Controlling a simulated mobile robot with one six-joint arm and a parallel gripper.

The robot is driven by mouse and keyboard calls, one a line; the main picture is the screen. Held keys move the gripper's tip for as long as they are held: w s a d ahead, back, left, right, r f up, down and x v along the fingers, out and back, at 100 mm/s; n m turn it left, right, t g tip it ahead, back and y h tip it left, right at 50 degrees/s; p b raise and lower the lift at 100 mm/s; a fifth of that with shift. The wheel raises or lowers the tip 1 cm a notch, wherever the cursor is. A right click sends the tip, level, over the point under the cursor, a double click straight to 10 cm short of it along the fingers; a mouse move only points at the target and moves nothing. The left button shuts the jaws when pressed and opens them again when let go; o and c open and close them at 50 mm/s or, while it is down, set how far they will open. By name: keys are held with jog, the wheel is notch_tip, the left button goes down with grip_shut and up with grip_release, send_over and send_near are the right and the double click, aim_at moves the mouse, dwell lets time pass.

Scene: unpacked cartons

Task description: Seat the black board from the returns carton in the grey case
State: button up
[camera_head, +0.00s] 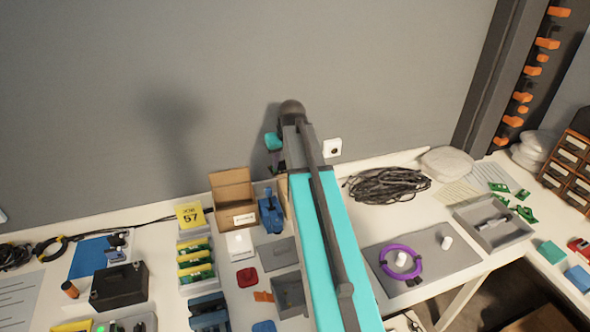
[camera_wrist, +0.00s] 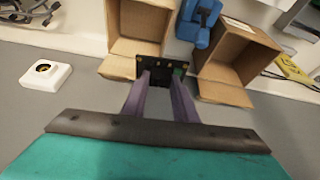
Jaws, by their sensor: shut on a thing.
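My gripper (camera_wrist: 160,88) is shut on a black board (camera_wrist: 155,72) with small gold dots and a green patch, which shows between the fingertips in the wrist view. It holds the board above the openings of two cartons. In the head view the gripper (camera_head: 274,158) is partly hidden behind my arm, and the board cannot be made out. An open carton with a white label (camera_head: 233,209) stands at the back; it also shows in the wrist view (camera_wrist: 240,68). The second carton (camera_wrist: 141,35) is mostly hidden in the head view. An open grey case (camera_head: 289,294) lies nearer, partly behind my arm.
A blue tool (camera_head: 270,213) stands between the cartons. A flat grey plate (camera_head: 278,253), a white box (camera_head: 239,243) and a red piece (camera_head: 247,277) lie in front. A grey tray (camera_head: 490,223) and a grey mat (camera_head: 440,250) are at right. A wall socket (camera_wrist: 46,76) is near.

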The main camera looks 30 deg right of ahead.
jog(key=w+a+r+n+y, duration=0.1)
jog(key=a+r, duration=0.2)
jog(key=a, duration=0.6)
jog(key=w+a+r+n, duration=0.1)
jog(key=a+r, duration=0.2)
jog(key=a, duration=0.6)
jog(key=s+a+r+b, duration=0.1)
jog(key=s+a, duration=0.4)
jog(key=a, duration=0.5)
jog(key=shift+r, duration=0.6)
jog(key=shift+s, duration=0.1)
